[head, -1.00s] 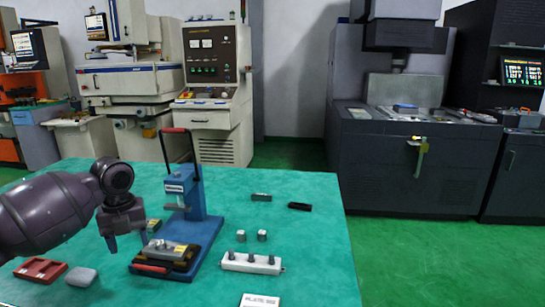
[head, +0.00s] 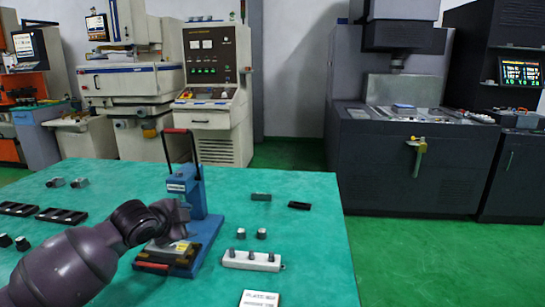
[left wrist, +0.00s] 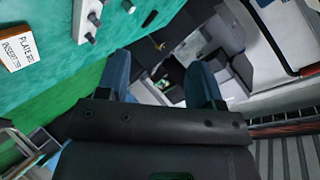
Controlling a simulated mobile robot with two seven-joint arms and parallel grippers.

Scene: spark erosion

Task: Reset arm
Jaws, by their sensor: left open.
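My left arm comes in from the left in the head view, and its gripper (head: 180,214) is in front of the blue hand press (head: 195,196) with the red-gripped lever. The fingertips are hard to make out there, and whether they touch the press cannot be told. In the left wrist view the two blue-grey fingers of the gripper (left wrist: 160,78) stand apart with nothing held between them. The machines across the room show beyond them. My right gripper is in neither view.
On the green table (head: 310,225) are a white block with pegs (head: 251,262), two small cubes (head: 262,233), dark bars (head: 299,206), a label plate (head: 259,298), and black trays (head: 62,216). The peg block also shows in the left wrist view (left wrist: 85,20). The table's right side has free room.

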